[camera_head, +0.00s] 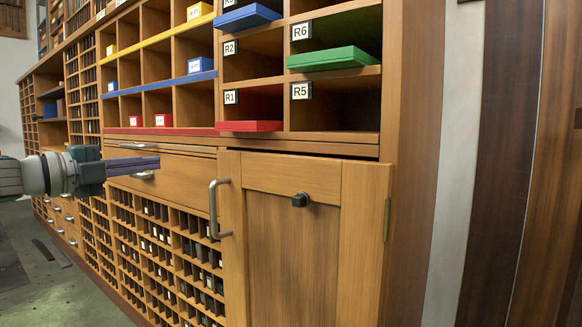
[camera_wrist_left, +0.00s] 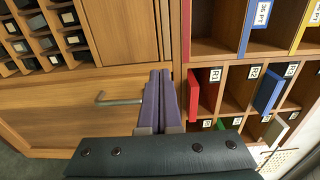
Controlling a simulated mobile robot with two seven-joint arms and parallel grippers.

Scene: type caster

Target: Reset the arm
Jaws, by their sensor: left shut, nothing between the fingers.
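My left gripper (camera_head: 133,166) comes in from the left in the head view, in front of the wooden cabinet (camera_head: 301,146). Its fingers are together with nothing between them. My right gripper is in neither view.
A cabinet door (camera_head: 295,240) with a vertical handle (camera_head: 217,209) and a black knob (camera_head: 301,200) looks closed. Above it are open compartments with a red board (camera_head: 249,126), a green board (camera_head: 333,59) and a blue board (camera_head: 247,17) sticking out. Green floor (camera_head: 85,295) shows at lower left.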

